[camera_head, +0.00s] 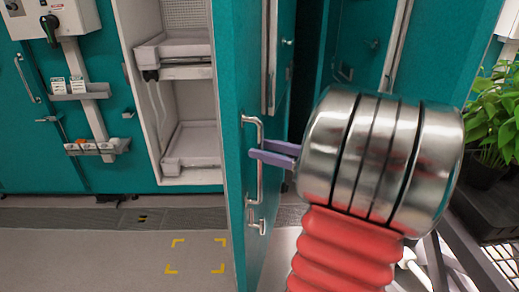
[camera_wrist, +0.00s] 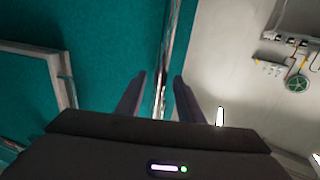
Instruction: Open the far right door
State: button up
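A tall teal door panel (camera_head: 228,90) stands in the middle of the head view, with a vertical metal bar handle (camera_head: 260,190) on it. In the wrist view the bar (camera_wrist: 166,50) runs down between my two fingers, against teal on the left and a pale surface on the right. My gripper (camera_head: 259,150) has purple fingers at the upper part of the handle. In the wrist view my gripper (camera_wrist: 160,85) is open, one finger on each side of the bar, with gaps showing. Whether this is the far right door cannot be told. My wrist hides part of the doors behind.
Left of the panel is an open chamber with pale trays (camera_head: 190,140). Another teal panel (camera_head: 362,45) stands behind my wrist, with a dark gap beside it. Green plants (camera_head: 495,115) in a dark tray are at the right. The floor (camera_head: 120,245) at front left is clear.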

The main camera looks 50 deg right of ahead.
jog(key=v, duration=1.2)
dwell(0.5)
